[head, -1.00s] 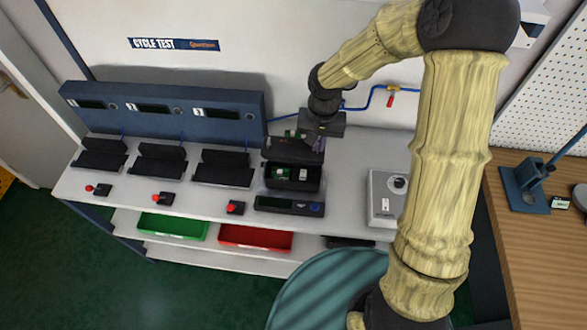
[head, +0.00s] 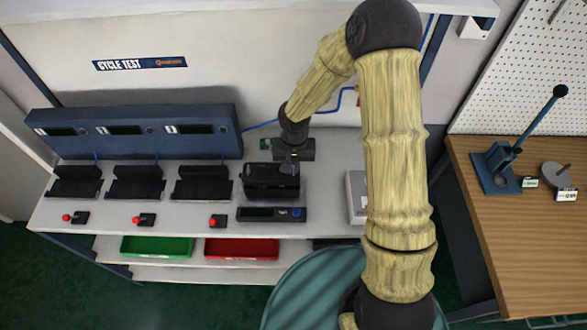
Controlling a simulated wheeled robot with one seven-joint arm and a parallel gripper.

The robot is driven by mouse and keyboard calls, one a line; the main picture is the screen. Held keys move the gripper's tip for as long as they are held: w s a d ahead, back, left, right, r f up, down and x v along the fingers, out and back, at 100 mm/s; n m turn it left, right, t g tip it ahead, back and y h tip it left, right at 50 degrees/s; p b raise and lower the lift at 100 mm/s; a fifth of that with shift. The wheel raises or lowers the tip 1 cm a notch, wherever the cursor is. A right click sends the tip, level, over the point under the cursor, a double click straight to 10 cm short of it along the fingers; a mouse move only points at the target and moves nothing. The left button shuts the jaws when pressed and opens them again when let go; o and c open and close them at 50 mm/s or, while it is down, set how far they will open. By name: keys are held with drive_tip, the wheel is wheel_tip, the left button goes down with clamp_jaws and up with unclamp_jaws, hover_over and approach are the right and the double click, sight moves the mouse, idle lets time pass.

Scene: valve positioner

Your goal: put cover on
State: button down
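The dark cover (head: 271,176) lies over the top of the valve positioner, which stands on the unit with the small display (head: 270,213) on the bench. The positioner's open inside is hidden beneath it. From this view I cannot tell whether the cover sits flush or a little above the housing. My gripper (head: 290,167) points down at the back right part of the cover and appears shut on it. The fingertips are small and dark against the cover.
Three black test cradles (head: 138,183) stand to the left, below a blue panel (head: 135,132), with red buttons (head: 145,219) in front. A grey box (head: 356,197) is at right, partly behind my arm. Green (head: 157,246) and red (head: 241,249) trays lie below.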

drive_tip(key=shift+f, duration=1.05)
drive_tip(key=shift+f, duration=0.15)
drive_tip(key=c, duration=1.6)
unclamp_jaws()
wheel_tip(320, 180, up, 12)
drive_tip(key=b, duration=0.2)
drive_tip(key=shift+d+r, duration=0.15)
drive_tip(key=shift+r, duration=0.05)
